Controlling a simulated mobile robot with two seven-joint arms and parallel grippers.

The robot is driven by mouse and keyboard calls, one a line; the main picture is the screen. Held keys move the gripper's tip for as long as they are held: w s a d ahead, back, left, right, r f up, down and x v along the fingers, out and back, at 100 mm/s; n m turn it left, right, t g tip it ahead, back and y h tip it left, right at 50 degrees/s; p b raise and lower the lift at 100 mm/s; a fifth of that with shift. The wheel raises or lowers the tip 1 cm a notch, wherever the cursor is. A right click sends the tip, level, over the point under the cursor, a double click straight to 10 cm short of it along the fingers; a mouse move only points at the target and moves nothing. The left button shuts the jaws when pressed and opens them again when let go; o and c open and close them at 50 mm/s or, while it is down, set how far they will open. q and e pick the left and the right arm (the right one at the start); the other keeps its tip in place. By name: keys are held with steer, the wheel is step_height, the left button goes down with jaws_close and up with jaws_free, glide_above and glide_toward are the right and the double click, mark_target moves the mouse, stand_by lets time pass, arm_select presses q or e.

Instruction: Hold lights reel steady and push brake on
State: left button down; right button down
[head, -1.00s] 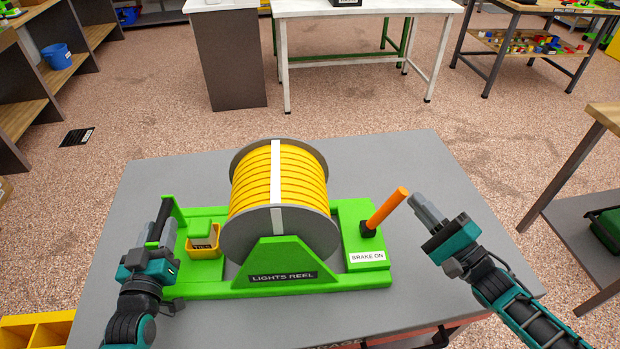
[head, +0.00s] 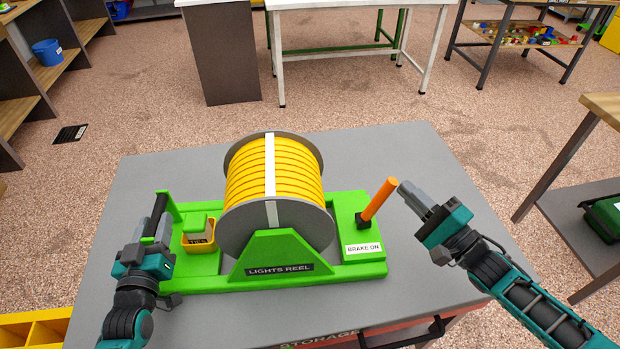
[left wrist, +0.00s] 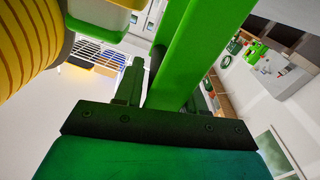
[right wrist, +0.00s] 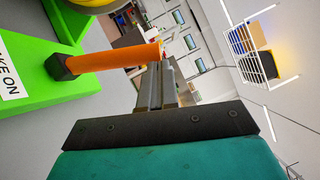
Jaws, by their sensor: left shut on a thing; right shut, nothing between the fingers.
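The lights reel (head: 272,175), a grey-flanged drum wound with yellow cable, sits on a green stand (head: 280,252) labelled LIGHTS REEL. My left gripper (head: 155,226) is shut on the handle (head: 167,203) at the stand's left end; the handle's green bar fills the middle of the left wrist view (left wrist: 195,50). The orange brake lever (head: 378,200) rises from a black socket and leans right, behind the BRAKE ON label (head: 362,249). My right gripper (head: 408,190) is shut and empty, its tips just right of the lever's upper end. In the right wrist view, the lever (right wrist: 115,57) reaches close to the fingertips; contact cannot be told.
The stand rests on a grey toolchest top (head: 420,160), clear at the back and right. A yellow tray (head: 35,330) is at the lower left. A wooden-topped bench stands at the right.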

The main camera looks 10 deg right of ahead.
arm_select(q)
steer(key=shift+d, duration=0.1)
arm_select(e)
steer(key=a+r+n+g, duration=0.2)
steer(key=a+n, duration=0.2)
steer(key=a, duration=0.2)
steer(key=shift+w+a+r, duration=0.2)
stand_by(0.7)
steer(key=w+d+r+v, duration=0.1)
steer(key=d+v, duration=0.1)
steer(key=v, duration=1.1)
steer(key=shift+w+d+r, duration=0.15)
steer(key=shift+w+d, duration=0.05)
